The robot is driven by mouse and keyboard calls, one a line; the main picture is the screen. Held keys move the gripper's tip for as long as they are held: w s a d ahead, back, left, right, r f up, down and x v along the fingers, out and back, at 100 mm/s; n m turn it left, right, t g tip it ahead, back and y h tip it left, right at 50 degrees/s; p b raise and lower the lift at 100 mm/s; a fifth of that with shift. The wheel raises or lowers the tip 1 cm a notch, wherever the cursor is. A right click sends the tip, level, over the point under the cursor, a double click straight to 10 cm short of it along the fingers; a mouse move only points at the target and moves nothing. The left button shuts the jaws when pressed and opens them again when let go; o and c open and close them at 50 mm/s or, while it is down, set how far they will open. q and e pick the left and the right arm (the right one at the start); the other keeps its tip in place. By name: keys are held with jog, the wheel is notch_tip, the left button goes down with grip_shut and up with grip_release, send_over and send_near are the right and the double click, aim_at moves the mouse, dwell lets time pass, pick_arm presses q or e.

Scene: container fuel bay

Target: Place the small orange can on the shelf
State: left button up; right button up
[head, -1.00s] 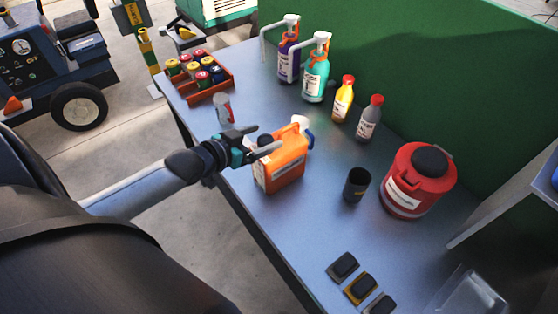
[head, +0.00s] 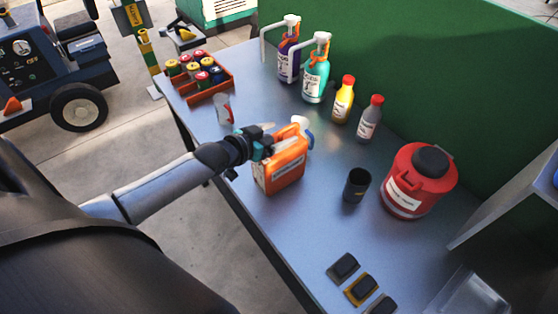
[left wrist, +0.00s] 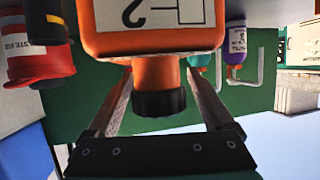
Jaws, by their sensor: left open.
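A grey shelf edge (head: 505,205) shows at the far right. My right gripper is not in view.
A dark cup (head: 356,186) and a red canister (head: 418,180) stand right of the can. Several bottles line the green wall. Dark pads (head: 343,266) lie at the front.

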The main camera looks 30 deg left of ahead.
pick_arm(q)
jog(key=shift+c, duration=0.4)
grip_shut()
dwell(0.5)
jog(key=shift+r, duration=0.1)
dwell(0.4)
